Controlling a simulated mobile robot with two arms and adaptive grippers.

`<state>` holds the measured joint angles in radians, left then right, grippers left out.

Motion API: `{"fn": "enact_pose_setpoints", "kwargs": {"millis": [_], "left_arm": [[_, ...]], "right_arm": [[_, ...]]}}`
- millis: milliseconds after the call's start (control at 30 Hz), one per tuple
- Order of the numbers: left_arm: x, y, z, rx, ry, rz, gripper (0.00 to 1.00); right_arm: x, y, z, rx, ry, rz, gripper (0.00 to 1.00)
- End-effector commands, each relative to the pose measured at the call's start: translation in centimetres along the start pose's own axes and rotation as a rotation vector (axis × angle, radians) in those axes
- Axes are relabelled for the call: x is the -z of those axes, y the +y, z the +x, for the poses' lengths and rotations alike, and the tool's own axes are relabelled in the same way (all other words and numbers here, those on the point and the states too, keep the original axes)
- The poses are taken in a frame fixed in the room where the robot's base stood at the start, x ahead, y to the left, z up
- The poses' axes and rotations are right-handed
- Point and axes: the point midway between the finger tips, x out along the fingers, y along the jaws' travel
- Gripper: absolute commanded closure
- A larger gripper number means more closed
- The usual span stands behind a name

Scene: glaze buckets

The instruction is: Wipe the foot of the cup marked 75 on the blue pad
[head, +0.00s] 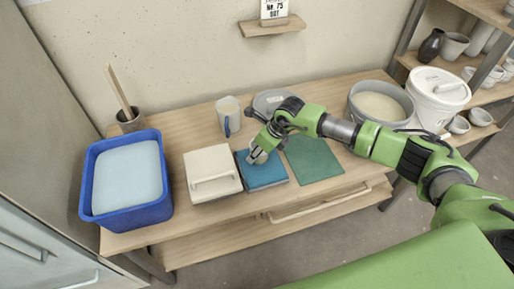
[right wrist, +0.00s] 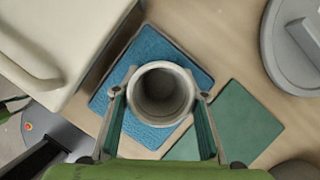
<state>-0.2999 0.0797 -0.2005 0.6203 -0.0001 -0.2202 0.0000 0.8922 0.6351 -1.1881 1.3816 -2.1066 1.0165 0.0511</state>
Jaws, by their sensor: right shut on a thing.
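A small pale grey cup (head: 257,156) is between the fingers of my right gripper (head: 260,148). The right wrist view looks down into its open mouth (right wrist: 162,90); no number shows on it. The right gripper (right wrist: 160,98) is shut on the cup's sides. The cup is upright over the blue pad (head: 264,174), which also shows around it in the right wrist view (right wrist: 148,45). I cannot tell whether the foot touches the pad. My left gripper is not in view.
A lidded cream box (head: 212,172) stands close left of the pad, a green mat (head: 313,160) lies right. Behind are a mug (head: 228,112) and a grey lid (head: 270,100). A blue tub (head: 127,207) and buckets (head: 380,103) flank them. A wall card (head: 273,10) reads 75.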

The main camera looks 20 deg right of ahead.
Motion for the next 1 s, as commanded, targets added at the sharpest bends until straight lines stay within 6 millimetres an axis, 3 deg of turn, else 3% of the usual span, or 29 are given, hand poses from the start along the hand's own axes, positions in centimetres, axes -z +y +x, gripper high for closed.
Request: {"fn": "enact_pose_setpoints", "kwargs": {"millis": [600, 1000], "left_arm": [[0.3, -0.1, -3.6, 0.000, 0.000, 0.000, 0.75], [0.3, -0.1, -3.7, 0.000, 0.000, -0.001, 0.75]], "right_arm": [[3.8, 2.9, -1.8, -0.003, 0.003, 0.000, 0.86], [4.1, 3.2, -1.9, -0.002, 0.000, 0.001, 0.86]]}}
